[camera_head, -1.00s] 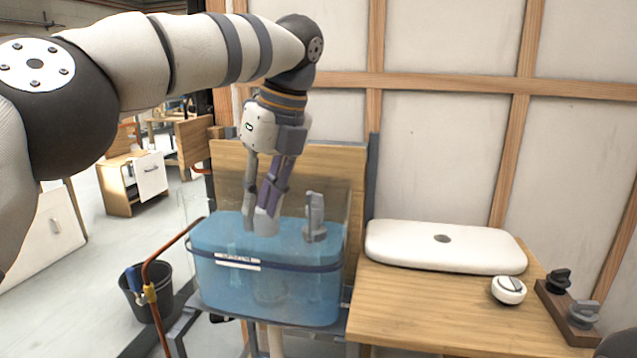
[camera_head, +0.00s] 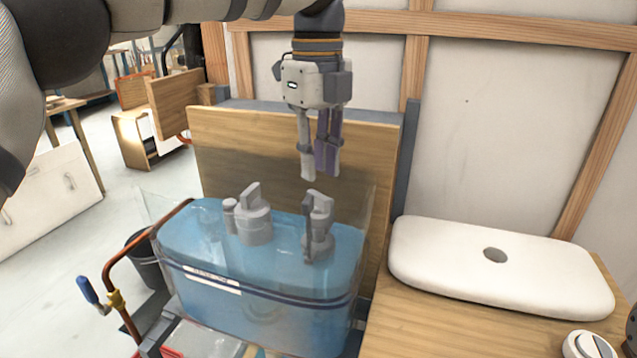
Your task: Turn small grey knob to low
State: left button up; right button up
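My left gripper (camera_head: 321,175) hangs pointing down above the back of the blue tank (camera_head: 250,312). Its fingers appear slightly apart, with nothing seen between them. A grey fitting with a raised handle and a small side cylinder (camera_head: 252,222) stands in the tank, left of and below the gripper. A taller grey fitting (camera_head: 318,228) stands to its right, under the gripper and apart from it. A white round dial with a grey handle (camera_head: 588,346) is cut off at the bottom right. I cannot tell which is the small grey knob.
A clear-walled box surrounds the tank, with a wooden panel (camera_head: 235,135) behind. A white lid (camera_head: 500,268) lies on the wooden table (camera_head: 415,325) at the right. A copper pipe with a blue-handled valve (camera_head: 88,289) runs along the tank's left side. A bucket stands behind it.

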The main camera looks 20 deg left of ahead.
aim_at(318, 195)
pick_arm(q)
notch_tip(318, 195, down, 5)
pick_arm(e)
jog(key=shift+w+r, duration=0.2)
jog(key=shift+w, duration=0.05)
pick_arm(q)
jog(key=shift+c, duration=0.3)
jog(key=shift+w, duration=0.1)
grip_shut()
jog(key=shift+r+m, duration=0.1)
jog(key=shift+m, duration=0.2)
pick_arm(e)
jog(key=shift+w+r, duration=0.1)
jog(key=shift+w, duration=0.05)
